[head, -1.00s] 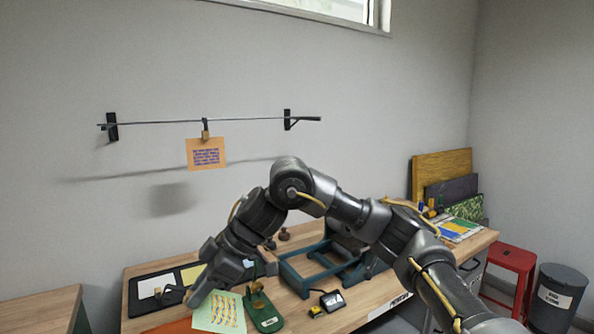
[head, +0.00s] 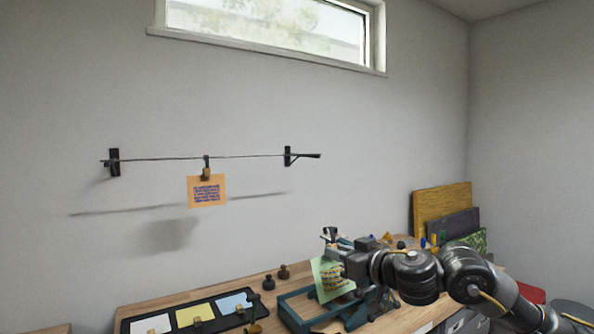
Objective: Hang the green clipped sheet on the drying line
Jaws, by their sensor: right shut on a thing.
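The green sheet (head: 326,282), with a yellow and dark print, hangs a little tilted from my right gripper (head: 342,256), above the teal frame on the bench. The drying line (head: 250,156) is a thin dark rod between two wall brackets, up and left of the gripper and well apart from the sheet. My left gripper is not in view.
Boards (head: 443,200) lean at the back right. The line right of the orange sheet is free.

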